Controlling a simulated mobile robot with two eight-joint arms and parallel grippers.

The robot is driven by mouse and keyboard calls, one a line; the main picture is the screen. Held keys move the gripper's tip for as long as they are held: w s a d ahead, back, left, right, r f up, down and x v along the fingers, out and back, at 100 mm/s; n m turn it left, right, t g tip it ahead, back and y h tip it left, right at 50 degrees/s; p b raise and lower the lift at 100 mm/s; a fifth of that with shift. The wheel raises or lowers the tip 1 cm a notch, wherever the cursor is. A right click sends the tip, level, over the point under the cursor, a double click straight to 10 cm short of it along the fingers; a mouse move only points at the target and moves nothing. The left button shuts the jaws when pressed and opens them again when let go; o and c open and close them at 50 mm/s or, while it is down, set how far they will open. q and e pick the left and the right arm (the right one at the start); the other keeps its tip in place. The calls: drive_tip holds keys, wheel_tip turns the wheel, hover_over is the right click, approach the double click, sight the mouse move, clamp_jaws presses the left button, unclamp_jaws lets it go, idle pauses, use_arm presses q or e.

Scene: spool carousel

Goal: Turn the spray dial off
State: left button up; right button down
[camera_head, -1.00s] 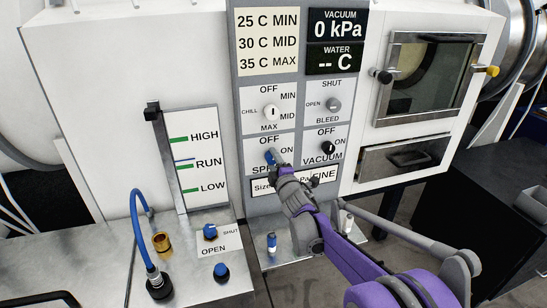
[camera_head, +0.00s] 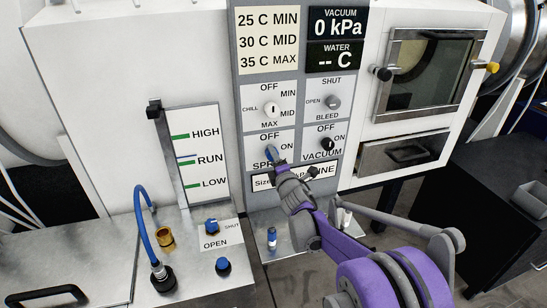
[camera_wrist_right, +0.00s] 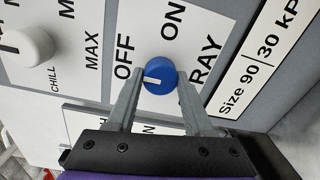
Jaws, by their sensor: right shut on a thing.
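The blue spray dial (camera_head: 271,153) is on the grey control panel, between its OFF and ON labels and above the partly covered SPRAY label. My right gripper (camera_head: 276,161) is at the dial and hides part of it. In the right wrist view the blue dial (camera_wrist_right: 160,72) sits between the two fingers of the right gripper (camera_wrist_right: 160,84), which are shut on it. Its white mark lies on the side facing the OFF label (camera_wrist_right: 123,57). My left gripper is not in view.
The white chill dial (camera_head: 270,109) is just above, with the bleed dial (camera_head: 333,102) and black vacuum dial (camera_head: 327,144) to the right. A blue valve knob (camera_head: 211,226) and a blue hose (camera_head: 142,225) are on the metal bench at lower left.

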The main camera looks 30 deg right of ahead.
drive_tip(key=shift+c, duration=1.4)
unclamp_jaws()
drive_tip(key=b+v, duration=0.1)
drive_tip(key=v, duration=1)
drive_tip(key=shift+f, duration=0.1)
drive_tip(key=s+a+f+m+g+y, duration=0.1)
drive_tip(key=s+a+f+m+g, duration=0.3)
drive_tip(key=s, duration=0.5)
drive_tip(key=s+a+f+m+g+y, duration=0.1)
drive_tip(key=s+a+f+m+g, duration=0.2)
drive_tip(key=s+a+f+m, duration=0.3)
drive_tip(key=s+a+f+m+g+y, duration=0.2)
drive_tip(key=s+a+f+m+g, duration=0.2)
drive_tip(key=s+a+m, duration=0.3)
drive_tip(key=s+a+f+p, duration=0.1)
drive_tip(key=s, duration=0.4)
drive_tip(key=shift+f+g, duration=0.3)
